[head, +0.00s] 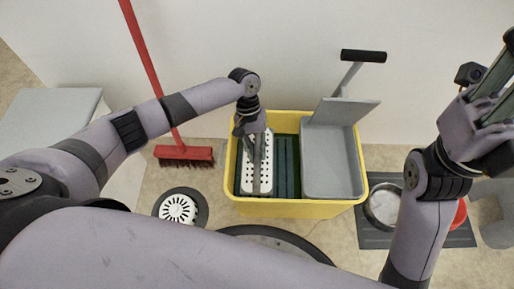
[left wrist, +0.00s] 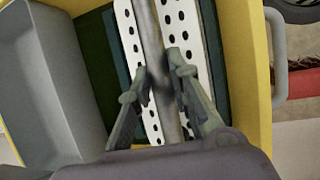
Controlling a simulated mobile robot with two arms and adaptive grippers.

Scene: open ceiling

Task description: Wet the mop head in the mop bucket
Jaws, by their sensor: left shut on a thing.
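The yellow mop bucket (head: 295,208) stands on the floor against the wall, with a grey wringer (head: 330,165) in its right half. The mop head (head: 246,177) is a white plate with rows of holes; it lies inside the bucket's left half. Dark green bucket interior shows beside it. My left gripper (head: 256,140) is over the left half, shut on the grey mop handle (left wrist: 151,40), just above the plate. The plate also shows in the left wrist view (left wrist: 128,40). My right gripper (head: 498,95) is raised at the far right, partly cut off, away from the bucket.
A red broom (head: 185,153) leans on the wall left of the bucket. A black and white round object (head: 180,208) lies on the floor at left. A dark mat (head: 375,238) with a metal bowl (head: 383,205) and a red bowl (head: 460,213) is at right.

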